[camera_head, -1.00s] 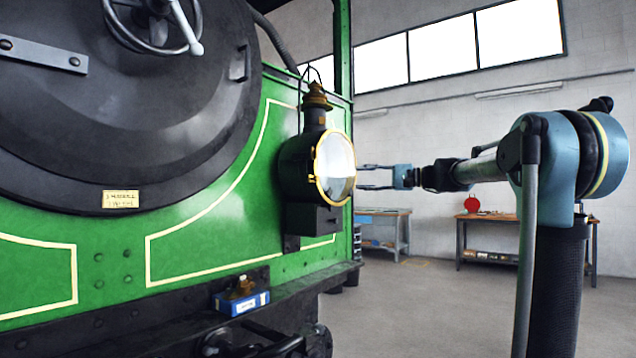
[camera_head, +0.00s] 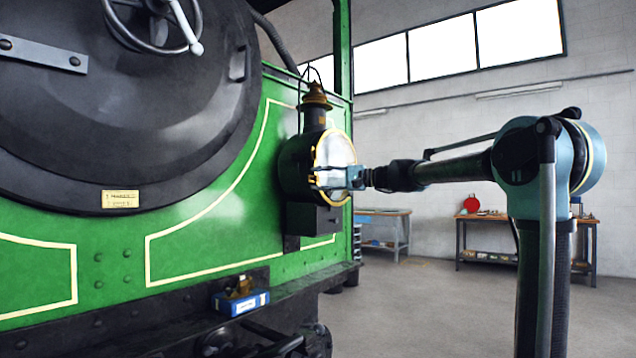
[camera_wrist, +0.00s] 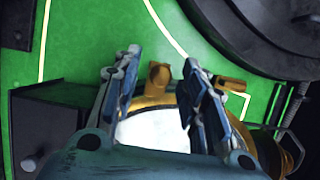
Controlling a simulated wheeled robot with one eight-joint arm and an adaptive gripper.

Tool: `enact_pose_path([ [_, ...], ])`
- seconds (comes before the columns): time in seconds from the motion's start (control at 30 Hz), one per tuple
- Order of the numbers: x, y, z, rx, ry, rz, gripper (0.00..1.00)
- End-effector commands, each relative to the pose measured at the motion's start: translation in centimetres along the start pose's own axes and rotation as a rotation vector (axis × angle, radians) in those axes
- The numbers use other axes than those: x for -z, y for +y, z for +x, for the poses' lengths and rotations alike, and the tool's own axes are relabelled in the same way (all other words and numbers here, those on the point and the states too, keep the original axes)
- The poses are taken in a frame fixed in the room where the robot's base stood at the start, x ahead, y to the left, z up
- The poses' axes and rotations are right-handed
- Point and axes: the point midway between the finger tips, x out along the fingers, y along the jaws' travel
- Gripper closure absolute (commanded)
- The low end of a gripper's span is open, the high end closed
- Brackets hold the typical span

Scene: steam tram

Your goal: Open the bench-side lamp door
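The lamp (camera_head: 297,167) is mounted on the green tram front, with a black body, a brass-topped chimney and a round glass door (camera_head: 337,148) in a brass rim. The door lies against the body and looks shut. My gripper (camera_head: 316,180) is in front of the door's lower half, its fingers pointing left across the glass. In the wrist view my gripper (camera_wrist: 161,62) has its two fingers spread. A small brass knob (camera_wrist: 158,73) at the door's edge shows between them, seemingly untouched. The pale glass (camera_wrist: 150,132) shows below it, partly hidden by my fingers.
A black box (camera_head: 313,218) sits under the lamp. A blue-and-white box (camera_head: 240,302) with a brass piece on it stands on the tram's front ledge. The dark round smokebox door (camera_head: 120,110) fills the left. Workbenches (camera_head: 480,217) stand behind; open floor lies right.

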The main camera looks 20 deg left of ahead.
Motion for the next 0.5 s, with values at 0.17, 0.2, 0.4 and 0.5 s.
enact_pose_path([
  [0.17, -0.06, 0.01, 1.20, 0.000, -0.001, 0.000, 0.61],
  [0.2, -0.05, 0.01, 1.30, 0.000, -0.001, 0.000, 0.61],
  [0.4, -0.03, 0.01, 1.38, 0.000, 0.000, 0.000, 0.61],
  [0.5, -0.02, 0.01, 1.37, 0.000, 0.000, 0.000, 0.65],
])
